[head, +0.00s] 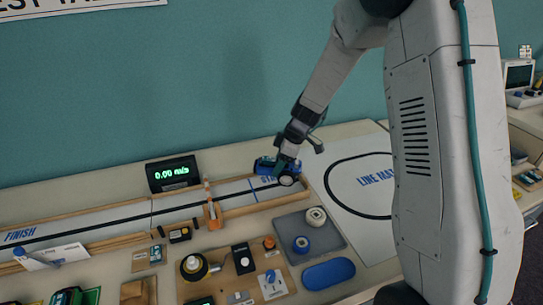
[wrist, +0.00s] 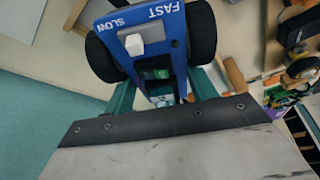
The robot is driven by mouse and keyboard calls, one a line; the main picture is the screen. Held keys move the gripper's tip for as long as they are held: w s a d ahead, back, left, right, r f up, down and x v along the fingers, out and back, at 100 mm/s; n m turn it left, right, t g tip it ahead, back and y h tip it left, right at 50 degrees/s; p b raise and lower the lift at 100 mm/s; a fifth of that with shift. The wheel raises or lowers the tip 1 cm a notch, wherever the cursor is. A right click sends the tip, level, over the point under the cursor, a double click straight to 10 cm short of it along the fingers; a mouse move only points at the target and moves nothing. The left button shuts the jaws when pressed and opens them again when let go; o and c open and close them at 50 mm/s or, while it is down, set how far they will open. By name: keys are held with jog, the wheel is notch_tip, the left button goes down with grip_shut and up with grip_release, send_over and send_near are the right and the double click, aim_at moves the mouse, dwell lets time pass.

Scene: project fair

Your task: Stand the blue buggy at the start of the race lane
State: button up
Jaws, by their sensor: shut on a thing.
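The blue buggy (head: 264,166) is in my gripper (head: 287,163) at the right end of the race lane (head: 180,208), over or beside the partly hidden start lettering (head: 267,181). Whether its wheels touch the lane is unclear. In the wrist view the buggy (wrist: 152,40) shows dark wheels on both sides, a white switch and the words FAST and SLOW. The teal fingers of my gripper (wrist: 163,92) close on its body from two sides. The lane is white with a black centre line, wooden side rails and FINISH at the left.
A speed display (head: 172,173) reading 0.00 m/s stands behind the lane. A wooden gate (head: 211,207) stands at the lane left of the buggy. A grey tray (head: 309,236) with tape rolls, a blue case (head: 328,273) and a line mat (head: 372,205) lie near the right end.

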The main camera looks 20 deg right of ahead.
jog(key=n, duration=0.1)
jog(key=w+a+r+n+g, duration=0.1)
jog(key=n, duration=0.1)
jog(key=r+n+g, duration=0.1)
jog(key=n, duration=0.1)
jog(key=shift+w+a, duration=0.15)
jog(key=shift+a, duration=0.25)
jog(key=shift+f, duration=2.7)
jog(key=shift+d+f, duration=0.15)
jog(key=shift+f, duration=0.9)
dwell(0.8)
jog(key=o, duration=1)
